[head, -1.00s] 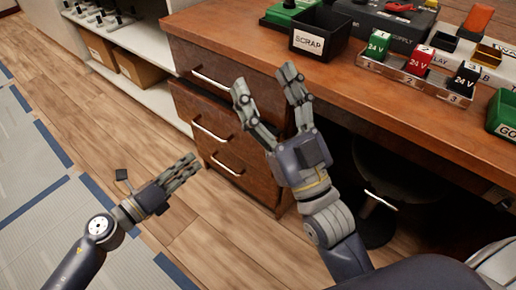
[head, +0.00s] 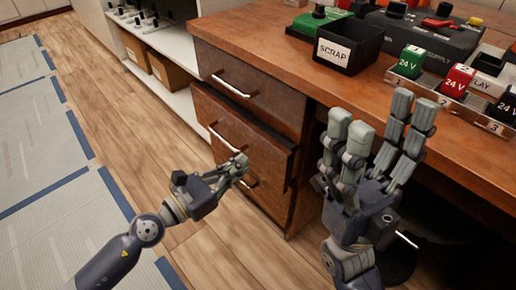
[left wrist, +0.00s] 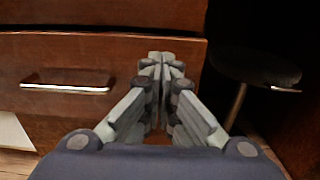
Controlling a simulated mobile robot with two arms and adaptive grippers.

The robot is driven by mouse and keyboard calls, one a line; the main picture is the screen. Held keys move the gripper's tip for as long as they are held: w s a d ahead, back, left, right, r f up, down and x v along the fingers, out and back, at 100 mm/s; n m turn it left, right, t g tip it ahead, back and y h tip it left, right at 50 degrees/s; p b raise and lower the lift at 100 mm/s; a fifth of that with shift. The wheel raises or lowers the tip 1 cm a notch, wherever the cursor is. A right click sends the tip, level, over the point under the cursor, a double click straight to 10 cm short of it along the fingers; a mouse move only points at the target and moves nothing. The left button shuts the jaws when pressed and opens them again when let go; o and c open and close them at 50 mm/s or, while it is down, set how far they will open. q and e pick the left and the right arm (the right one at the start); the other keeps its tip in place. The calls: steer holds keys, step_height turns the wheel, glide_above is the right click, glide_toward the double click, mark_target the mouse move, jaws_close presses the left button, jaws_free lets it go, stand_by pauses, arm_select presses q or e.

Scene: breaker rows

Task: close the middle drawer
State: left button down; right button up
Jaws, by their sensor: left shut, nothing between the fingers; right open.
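The middle drawer (head: 262,148) is a brown wood front with a silver bar handle (head: 225,137). It stands out a little from the cabinet, with a dark gap along its top edge. My left gripper (head: 241,163) is shut and empty, in front of the drawer's lower part, below the handle. In the left wrist view the shut fingertips (left wrist: 167,60) point at the right part of a drawer front (left wrist: 60,60), right of its handle; contact cannot be told. My right gripper (head: 385,118) is open and empty, raised before the desk.
The top drawer (head: 265,92) looks flush. The bottom handle is partly hidden by my left gripper. A black SCRAP bin (head: 348,42) and labelled 24 V blocks stand on the desk (head: 300,65). A dark stool (left wrist: 255,68) is right of the drawers. Floor at left is clear.

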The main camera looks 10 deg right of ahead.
mark_target(266, 147)
arm_select(q)
steer(key=x, duration=0.5)
steer(key=shift+w+d, duration=0.15)
steer(key=shift+d, duration=0.15)
steer(key=shift+w+d+f, duration=0.1)
steer(key=shift+w+d, duration=0.2)
steer(key=shift+d, duration=0.05)
steer(key=x, duration=0.4)
steer(key=shift+w+d, duration=0.15)
steer(key=shift+d, duration=0.05)
steer(key=shift+r, duration=0.25)
steer(key=shift+a, duration=0.1)
